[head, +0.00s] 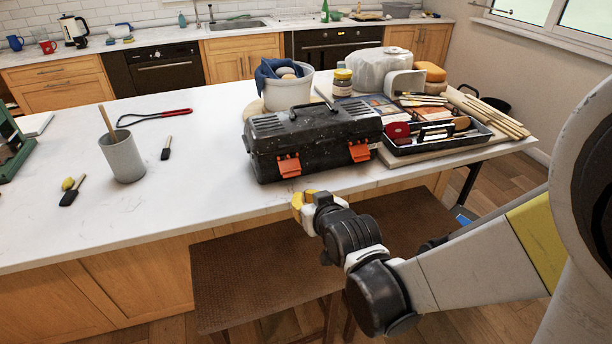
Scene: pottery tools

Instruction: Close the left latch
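A black toolbox (315,141) with a speckled lid and a top handle stands near the front edge of the white counter. Its lid is down. The orange left latch (289,166) and the orange right latch (359,151) are on its front face. The left latch seems to tilt out a little from the box, but it is too small to be sure whether it is fastened. My gripper (301,199), with yellow fingertips, is in front of and below the left latch, apart from it. Its finger opening cannot be made out, and I see nothing held.
A tray of tools (440,137) lies right of the toolbox, and a white bucket (287,92) with a blue cloth stands behind it. A grey cup (122,158) and brushes are at left. A brown bench (262,262) is below the counter edge.

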